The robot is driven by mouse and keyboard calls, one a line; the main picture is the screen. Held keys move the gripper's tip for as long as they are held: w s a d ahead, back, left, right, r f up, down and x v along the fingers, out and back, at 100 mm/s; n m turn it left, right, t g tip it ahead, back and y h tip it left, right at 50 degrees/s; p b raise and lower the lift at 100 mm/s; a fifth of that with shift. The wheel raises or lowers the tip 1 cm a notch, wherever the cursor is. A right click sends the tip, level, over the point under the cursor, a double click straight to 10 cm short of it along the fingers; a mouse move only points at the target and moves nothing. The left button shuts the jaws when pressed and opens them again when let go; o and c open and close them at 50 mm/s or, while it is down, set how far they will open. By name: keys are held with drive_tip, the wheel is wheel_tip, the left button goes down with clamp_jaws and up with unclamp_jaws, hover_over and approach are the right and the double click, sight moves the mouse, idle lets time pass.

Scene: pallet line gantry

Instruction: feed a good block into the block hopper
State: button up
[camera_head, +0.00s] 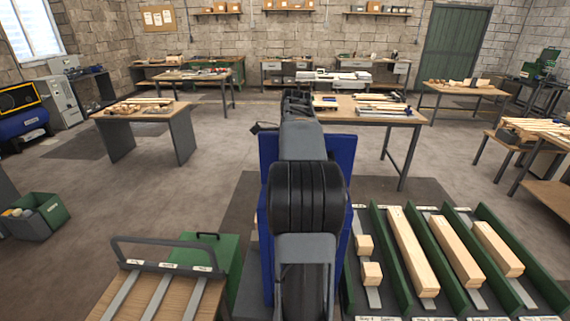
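Two short pale wood blocks, a nearer one (372,273) and a farther one (364,245), lie in the leftmost visible lane of a green-walled rack (391,262) at the lower right. Their surface quality is too small to judge. The lanes bear small labels that I cannot read, so I cannot tell which part is the block hopper. My arm rises through the middle of the view, left of these blocks. Its far end is dark and small, and no gripper fingers can be made out; my gripper is hidden behind the arm or out of view.
Longer wood pieces (412,250) lie in the other rack lanes. A wooden stand with grey rails (155,297) and a green box (222,255) are at the lower left. A blue panel (344,170) stands behind my arm. Workbenches (148,114) stand farther back, with open floor at left.

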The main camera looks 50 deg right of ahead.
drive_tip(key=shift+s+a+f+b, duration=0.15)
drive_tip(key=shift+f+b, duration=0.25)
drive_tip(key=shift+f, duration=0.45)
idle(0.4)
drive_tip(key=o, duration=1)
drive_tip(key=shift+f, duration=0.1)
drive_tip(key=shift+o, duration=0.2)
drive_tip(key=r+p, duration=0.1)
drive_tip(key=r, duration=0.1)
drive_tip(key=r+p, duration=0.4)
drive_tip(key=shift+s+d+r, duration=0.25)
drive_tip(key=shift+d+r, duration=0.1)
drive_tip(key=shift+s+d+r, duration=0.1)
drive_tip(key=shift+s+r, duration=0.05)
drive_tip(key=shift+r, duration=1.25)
